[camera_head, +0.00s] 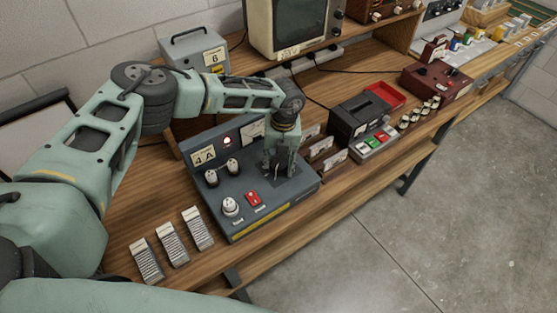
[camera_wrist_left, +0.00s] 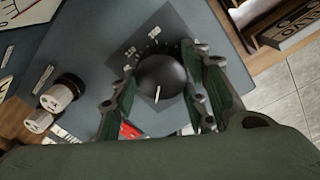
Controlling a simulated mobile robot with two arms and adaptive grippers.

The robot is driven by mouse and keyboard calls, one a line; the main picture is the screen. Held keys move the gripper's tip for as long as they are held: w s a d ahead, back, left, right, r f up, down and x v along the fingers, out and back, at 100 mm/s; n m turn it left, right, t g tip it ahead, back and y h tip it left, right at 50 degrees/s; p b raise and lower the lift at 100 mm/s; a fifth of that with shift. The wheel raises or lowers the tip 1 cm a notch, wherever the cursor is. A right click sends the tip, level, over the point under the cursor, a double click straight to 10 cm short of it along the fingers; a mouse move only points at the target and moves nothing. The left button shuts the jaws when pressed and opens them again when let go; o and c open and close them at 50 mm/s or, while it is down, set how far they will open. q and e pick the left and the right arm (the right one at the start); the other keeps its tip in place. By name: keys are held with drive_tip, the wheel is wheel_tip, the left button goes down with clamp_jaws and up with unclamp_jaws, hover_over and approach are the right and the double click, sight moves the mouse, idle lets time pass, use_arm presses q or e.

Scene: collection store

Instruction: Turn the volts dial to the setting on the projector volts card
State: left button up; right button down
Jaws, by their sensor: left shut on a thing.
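The volts dial is a round black knob (camera_wrist_left: 163,76) with a white pointer line, on a dark square plate with small white markings. It sits on the grey control panel (camera_head: 300,197). My left gripper (camera_head: 277,172) reaches down over the panel's right part and hides the dial in the head view. In the left wrist view its fingers (camera_wrist_left: 163,92) stand on both sides of the knob, shut on it. The pointer line points toward the bottom of that view. Several small cards (camera_head: 335,161) stand right of the panel; their writing is too small to read. My right gripper is not in view.
The panel also carries a white knob (camera_head: 230,206), a red switch (camera_head: 253,198) and a "4 A" label (camera_head: 204,156). Ribbed grey blocks (camera_head: 171,245) lie at front left. A black box (camera_head: 362,117) with coloured buttons stands right. Open floor lies beyond the bench edge.

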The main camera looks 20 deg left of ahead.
use_arm(q)
drive_tip(key=shift+c, duration=0.9)
drive_tip(key=shift+a, duration=0.1)
drive_tip(key=shift+f+b, duration=0.1)
drive_tip(key=shift+b, duration=0.2)
drive_tip(key=shift+f+m+b, duration=0.1)
drive_tip(key=shift+m+b, duration=0.75)
drive_tip(key=shift+m, duration=0.25)
drive_tip(key=m+b, duration=1.2)
drive_tip(key=shift+w+a+m+t, duration=0.15)
drive_tip(key=shift+m+t, duration=0.15)
drive_tip(key=shift+t, duration=0.1)
drive_tip(key=m+b, duration=0.3)
drive_tip(key=m, duration=0.1)
drive_tip(key=shift+w+h+b, duration=0.1)
drive_tip(key=shift+h+b, duration=0.2)
drive_tip(key=shift+b, duration=0.1)
drive_tip(key=shift+r+m+b, duration=0.25)
drive_tip(key=shift+m+b, duration=0.3)
drive_tip(key=shift+m, duration=0.75)
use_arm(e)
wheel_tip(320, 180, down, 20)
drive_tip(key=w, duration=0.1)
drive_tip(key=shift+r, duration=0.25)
use_arm(q)
drive_tip(key=shift+r, duration=0.2)
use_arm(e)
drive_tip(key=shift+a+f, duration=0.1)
